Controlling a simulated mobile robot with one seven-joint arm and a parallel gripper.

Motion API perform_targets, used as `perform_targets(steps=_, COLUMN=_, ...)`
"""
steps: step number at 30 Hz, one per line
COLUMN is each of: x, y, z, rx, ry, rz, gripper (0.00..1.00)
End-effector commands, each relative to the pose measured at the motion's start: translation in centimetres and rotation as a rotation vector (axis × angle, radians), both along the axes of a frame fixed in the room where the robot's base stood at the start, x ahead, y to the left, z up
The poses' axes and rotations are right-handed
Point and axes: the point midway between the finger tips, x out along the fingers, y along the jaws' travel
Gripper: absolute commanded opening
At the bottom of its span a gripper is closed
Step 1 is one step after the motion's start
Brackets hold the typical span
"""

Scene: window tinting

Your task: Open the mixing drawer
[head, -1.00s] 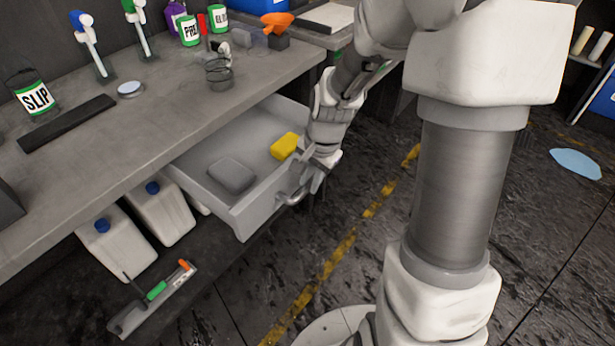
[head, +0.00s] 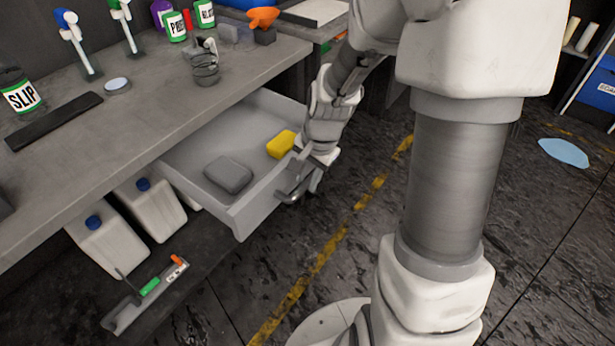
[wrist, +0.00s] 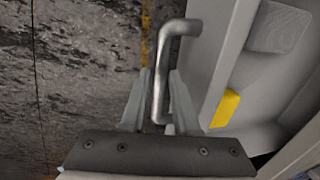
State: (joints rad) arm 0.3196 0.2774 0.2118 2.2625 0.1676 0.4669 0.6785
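The mixing drawer (head: 250,212) is a light grey drawer under the workbench. It stands well pulled out, with its inside open to view. A grey block (head: 228,175) and a yellow sponge (head: 281,144) lie in it. Its bent metal handle (head: 288,197) is on the front face and also shows in the wrist view (wrist: 161,62). My gripper (wrist: 159,75) has one finger on each side of the handle bar, close against it, and looks shut on it. In the head view, my gripper (head: 307,180) is at the drawer front and its fingertips are partly hidden.
The workbench (head: 120,140) carries a SLIP pot (head: 22,97), a dark bar, spray bottles and several other pots. White jugs (head: 105,248) and a tool strip (head: 145,295) are below it. The floor (head: 300,250) in front of the drawer shows clear, with a yellow line.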

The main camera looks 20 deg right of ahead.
Motion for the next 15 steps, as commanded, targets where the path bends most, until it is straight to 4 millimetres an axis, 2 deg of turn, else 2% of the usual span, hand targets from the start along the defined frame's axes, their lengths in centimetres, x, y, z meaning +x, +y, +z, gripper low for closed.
perform_targets(steps=1, x=0.0, y=-0.01, z=0.01, rx=0.0, ry=0.0, rz=0.0, gripper=0.4)
perform_targets(steps=3, x=-0.01, y=-0.01, z=0.0, rx=0.0, ry=0.0, rz=0.0, gripper=0.52)
perform_targets(steps=11, x=-0.03, y=0.01, z=0.0, rx=0.0, ry=0.001, rz=0.0, gripper=0.52)
perform_targets(steps=15, x=-0.12, y=-0.09, z=0.86, rx=0.0, ry=0.0, rz=0.0, gripper=0.52)
